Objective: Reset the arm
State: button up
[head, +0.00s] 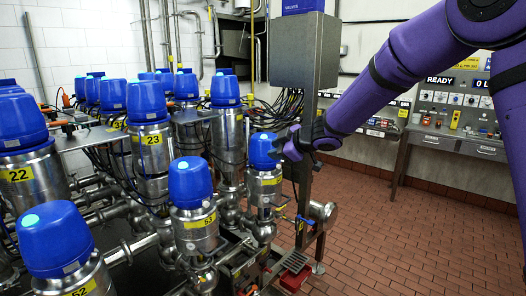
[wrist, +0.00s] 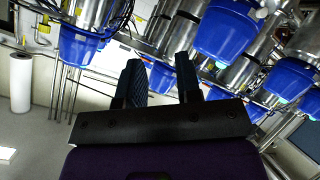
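My purple arm reaches in from the upper right in the head view. My dark gripper (head: 283,146) is at its end, beside the right side of a blue-capped valve (head: 262,151). I cannot tell whether it touches the cap. In the wrist view my gripper (wrist: 158,68) has its two dark fingers apart, with nothing held between them. Blue valve caps (wrist: 226,36) hang beyond the fingers in that tilted view.
Several blue-capped steel valves, such as valve 23 (head: 149,140) and valve 53 (head: 194,212), crowd the left and middle. A grey post with a control box (head: 304,50) stands close behind my gripper. Brick floor (head: 400,240) is open at right, before a panel bench (head: 455,138).

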jog(key=s+d+r+m+t+h, duration=0.3)
jog(key=s+d+r+m+h, duration=0.25)
jog(key=d+r, duration=0.5)
jog(key=s+d+r+m+h, duration=0.2)
jog(key=s+d+m+h, duration=0.3)
jog(key=s+d, duration=0.6)
jog(key=s+d+f+m+g, duration=0.1)
jog(key=s+m+g, duration=0.1)
jog(key=s, duration=0.7)
jog(key=s+d+f+m+g, duration=0.2)
jog(key=s, duration=0.7)
jog(key=s+d+f+m+g+y, duration=0.1)
jog(key=s+f+m+g, duration=0.1)
jog(key=s, duration=0.7)
jog(key=shift+s+d+m, duration=0.3)
jog(key=shift+d+m, duration=0.05)
jog(key=shift+m, duration=0.2)
jog(key=shift+w+f, duration=0.1)
jog(key=shift+w, duration=0.05)
